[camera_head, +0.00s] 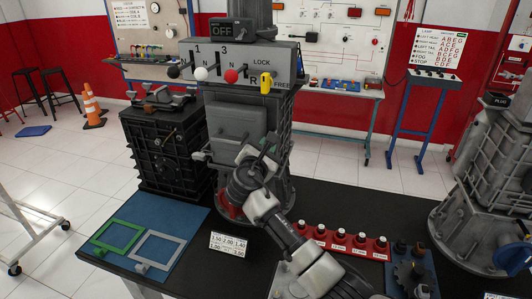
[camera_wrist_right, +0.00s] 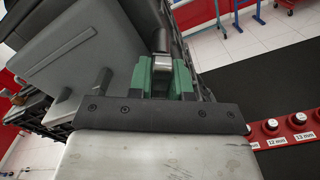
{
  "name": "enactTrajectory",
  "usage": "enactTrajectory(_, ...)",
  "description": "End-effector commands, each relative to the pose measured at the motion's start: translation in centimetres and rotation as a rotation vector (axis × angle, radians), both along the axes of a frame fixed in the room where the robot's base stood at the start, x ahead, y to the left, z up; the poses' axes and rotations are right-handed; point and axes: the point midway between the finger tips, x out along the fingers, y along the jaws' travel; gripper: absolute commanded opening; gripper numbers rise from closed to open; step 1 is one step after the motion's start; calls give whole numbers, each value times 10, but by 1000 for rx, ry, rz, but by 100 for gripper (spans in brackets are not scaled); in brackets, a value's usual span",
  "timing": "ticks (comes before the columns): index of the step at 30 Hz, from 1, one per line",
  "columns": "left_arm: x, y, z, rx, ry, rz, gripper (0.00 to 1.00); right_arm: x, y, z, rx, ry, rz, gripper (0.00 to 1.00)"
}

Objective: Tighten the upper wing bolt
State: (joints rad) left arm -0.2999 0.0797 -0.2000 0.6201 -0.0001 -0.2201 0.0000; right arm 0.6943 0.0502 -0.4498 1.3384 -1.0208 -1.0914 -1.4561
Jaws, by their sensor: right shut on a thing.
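A grey cover plate (camera_head: 234,122) sits on the front of the grey machine; it also fills the upper left of the right wrist view (camera_wrist_right: 85,50). My right gripper (camera_head: 264,148) is at the lower right of this plate. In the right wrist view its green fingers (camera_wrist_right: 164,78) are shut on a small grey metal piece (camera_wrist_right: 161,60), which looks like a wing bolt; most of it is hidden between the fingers. Another grey bolt-like piece (camera_head: 201,155) sticks out at the plate's lower left. I cannot tell how tight either is. My left gripper is not in view.
A panel with levers and a yellow knob (camera_head: 266,83) stands above the plate. A black ribbed crate-like unit (camera_head: 165,145) is on the left. A red socket rack (camera_head: 340,240) and a blue mat (camera_head: 165,218) with two frames lie on the dark table. A grey gearbox (camera_head: 490,190) stands at right.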

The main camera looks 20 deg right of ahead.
Motion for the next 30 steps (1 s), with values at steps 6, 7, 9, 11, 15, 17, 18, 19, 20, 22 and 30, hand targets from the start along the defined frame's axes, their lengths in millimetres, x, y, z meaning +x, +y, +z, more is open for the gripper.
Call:
enactTrajectory(6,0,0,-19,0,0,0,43,0,1,-3,172,-115,0,0)
enactTrajectory(7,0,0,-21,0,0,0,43,1,1,-3,196,-130,0,0)
enactTrajectory(9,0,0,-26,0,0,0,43,1,2,-3,252,-168,0,0)
enactTrajectory(11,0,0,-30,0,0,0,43,1,1,-3,298,-200,0,0)
enactTrajectory(15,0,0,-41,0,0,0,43,1,2,-3,408,-274,0,0)
enactTrajectory(17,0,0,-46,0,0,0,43,1,2,-2,456,-306,0,0)
enactTrajectory(18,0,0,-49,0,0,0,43,1,2,-2,486,-327,1,0)
enactTrajectory(19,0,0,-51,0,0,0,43,1,2,-2,509,-343,1,0)
enactTrajectory(20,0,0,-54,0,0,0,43,1,2,-2,532,-358,1,0)
enactTrajectory(22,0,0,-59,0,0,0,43,1,3,-1,584,-393,1,0)
enactTrajectory(30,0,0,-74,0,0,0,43,1,3,1,745,-502,0,0)
